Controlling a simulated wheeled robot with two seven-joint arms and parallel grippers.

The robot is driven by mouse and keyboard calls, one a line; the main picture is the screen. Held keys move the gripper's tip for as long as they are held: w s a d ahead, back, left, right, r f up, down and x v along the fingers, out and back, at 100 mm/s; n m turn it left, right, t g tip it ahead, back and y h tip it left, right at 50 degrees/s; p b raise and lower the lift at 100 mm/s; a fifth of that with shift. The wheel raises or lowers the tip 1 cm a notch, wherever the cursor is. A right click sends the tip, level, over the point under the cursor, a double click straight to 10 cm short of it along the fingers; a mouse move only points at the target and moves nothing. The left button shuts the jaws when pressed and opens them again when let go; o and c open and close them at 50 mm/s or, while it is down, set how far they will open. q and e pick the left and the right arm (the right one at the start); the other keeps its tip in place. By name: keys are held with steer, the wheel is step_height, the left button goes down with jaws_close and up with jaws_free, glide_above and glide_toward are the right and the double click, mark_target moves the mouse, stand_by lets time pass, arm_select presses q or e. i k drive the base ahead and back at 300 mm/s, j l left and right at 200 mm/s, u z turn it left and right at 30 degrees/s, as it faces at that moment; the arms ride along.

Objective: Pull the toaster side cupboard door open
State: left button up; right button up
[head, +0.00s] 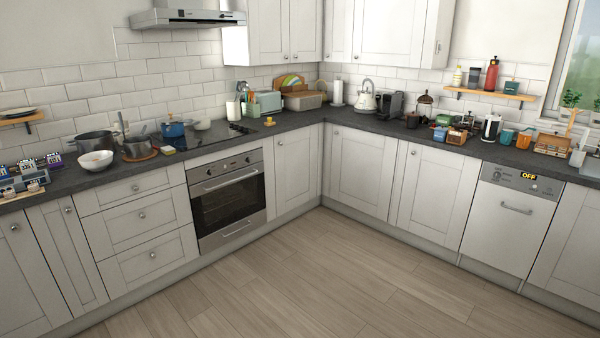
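A pale mint toaster (267,102) stands on the slate worktop near the back corner, beside a white paper roll. Below it, right of the oven, is a narrow white cupboard door (293,175) with a round knob near its upper left; it looks closed. White wall cupboard doors (270,30) hang above the toaster and also look closed. I cannot tell from the picture alone which of these doors is the toaster side one. Neither of my grippers shows in the head view.
The built-in oven (226,195) is shut. A corner cupboard door (360,170) and the dishwasher (508,212), marked OFF, are closed. Pots and a white bowl (96,160) crowd the left worktop. The wooden floor (300,285) is clear.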

mark_target(295, 151)
steer(key=i+u, duration=0.25)
steer(key=i, duration=3.45)
steer(key=i+u, duration=0.15)
steer(key=i, duration=0.4)
steer(key=i+l+u, duration=0.2)
steer(key=i, duration=0.3)
steer(key=i+l+u, duration=0.15)
steer(key=i, duration=0.4)
